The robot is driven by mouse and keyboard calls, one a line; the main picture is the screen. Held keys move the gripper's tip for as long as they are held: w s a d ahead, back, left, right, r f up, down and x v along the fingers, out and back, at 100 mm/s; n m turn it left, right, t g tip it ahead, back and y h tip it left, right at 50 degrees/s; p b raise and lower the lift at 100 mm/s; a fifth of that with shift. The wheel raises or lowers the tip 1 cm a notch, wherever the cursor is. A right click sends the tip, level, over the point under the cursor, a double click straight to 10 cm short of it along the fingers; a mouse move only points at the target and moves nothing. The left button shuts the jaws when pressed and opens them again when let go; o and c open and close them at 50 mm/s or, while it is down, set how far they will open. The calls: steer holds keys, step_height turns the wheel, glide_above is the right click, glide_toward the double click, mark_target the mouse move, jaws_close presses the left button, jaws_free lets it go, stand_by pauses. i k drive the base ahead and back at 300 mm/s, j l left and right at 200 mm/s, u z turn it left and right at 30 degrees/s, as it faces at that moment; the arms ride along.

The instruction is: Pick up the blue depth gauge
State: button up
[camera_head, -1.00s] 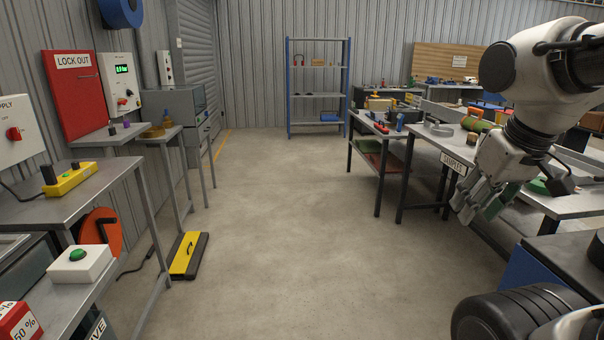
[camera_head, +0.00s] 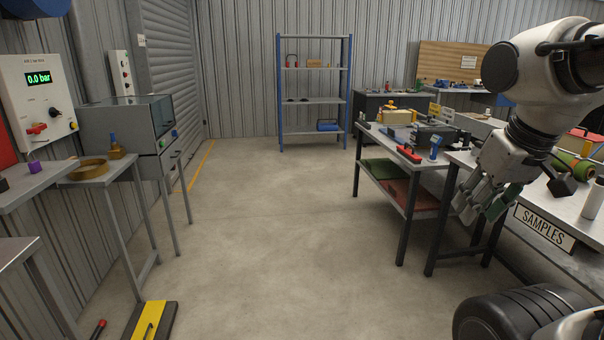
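A small upright blue item (camera_head: 435,147) stands near the front right of the work table (camera_head: 408,157) ahead on the right. It may be the blue depth gauge, but it is too small to tell for sure. My gripper (camera_head: 481,208) hangs at the right of the view, fingers pointing down, in front of the tables and well nearer to me than the blue item. Its fingers look apart, with nothing seen between them.
The samples table (camera_head: 545,228) stands close on the right, with a green roll (camera_head: 572,167) on it. A shelf rack (camera_head: 314,100) is at the back. A yellow and black floor item (camera_head: 150,322) lies at the lower left. The middle floor is clear.

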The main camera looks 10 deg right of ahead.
mark_target(436, 140)
steer(key=i+z, duration=0.15)
steer(key=i, duration=0.6)
steer(key=i+z, duration=0.15)
steer(key=i, duration=0.65)
steer(key=i+j+z, duration=0.15)
steer(key=i, duration=0.6)
steer(key=i+z, duration=0.35)
steer(key=i+j+z, duration=0.1)
steer(key=i+z, duration=0.25)
steer(key=i, duration=0.25)
steer(key=i+j+z, duration=0.2)
steer(key=i+z, duration=0.15)
steer(key=i+j+z, duration=0.35)
steer(key=i, duration=0.15)
